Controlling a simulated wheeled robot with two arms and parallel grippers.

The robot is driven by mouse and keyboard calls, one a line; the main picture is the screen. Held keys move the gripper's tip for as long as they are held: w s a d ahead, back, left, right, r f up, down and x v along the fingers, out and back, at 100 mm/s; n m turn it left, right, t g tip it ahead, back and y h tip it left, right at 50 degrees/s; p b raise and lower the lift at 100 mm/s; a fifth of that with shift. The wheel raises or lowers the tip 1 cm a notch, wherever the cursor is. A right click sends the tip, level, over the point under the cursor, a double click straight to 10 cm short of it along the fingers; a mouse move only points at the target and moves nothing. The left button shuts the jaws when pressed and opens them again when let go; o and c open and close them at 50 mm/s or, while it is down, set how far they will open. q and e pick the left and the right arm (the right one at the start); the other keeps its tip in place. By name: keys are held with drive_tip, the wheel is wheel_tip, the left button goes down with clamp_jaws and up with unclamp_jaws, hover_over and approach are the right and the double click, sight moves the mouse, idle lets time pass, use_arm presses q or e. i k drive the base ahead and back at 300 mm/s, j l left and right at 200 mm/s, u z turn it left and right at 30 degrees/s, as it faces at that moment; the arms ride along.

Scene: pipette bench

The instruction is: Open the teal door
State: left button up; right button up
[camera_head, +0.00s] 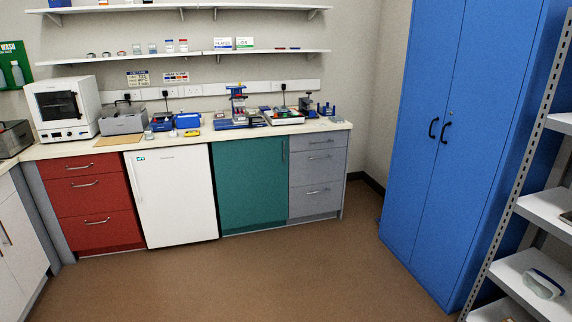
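The teal door (250,184) is the front of a cabinet under the bench, between a white fridge and grey drawers. It looks closed, flush with the fronts beside it. A thin vertical handle (283,150) seems to run near its upper right edge, though it is hard to make out. Neither of my grippers shows in the head view, and the door stands some way off across the floor.
The brown floor (230,275) before the door is clear. The white fridge (172,195) is left of it, grey drawers (316,178) right. A tall blue cabinet (455,130) and a metal shelf rack (548,205) stand at the right. The bench top (200,137) carries lab equipment.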

sight(251, 174)
drive_tip(key=i, duration=3.8)
drive_tip(key=i+l+u, duration=0.15)
drive_tip(key=i, duration=0.2)
drive_tip(key=i+l+u, duration=0.2)
drive_tip(key=i+l, duration=0.05)
drive_tip(key=i, duration=0.1)
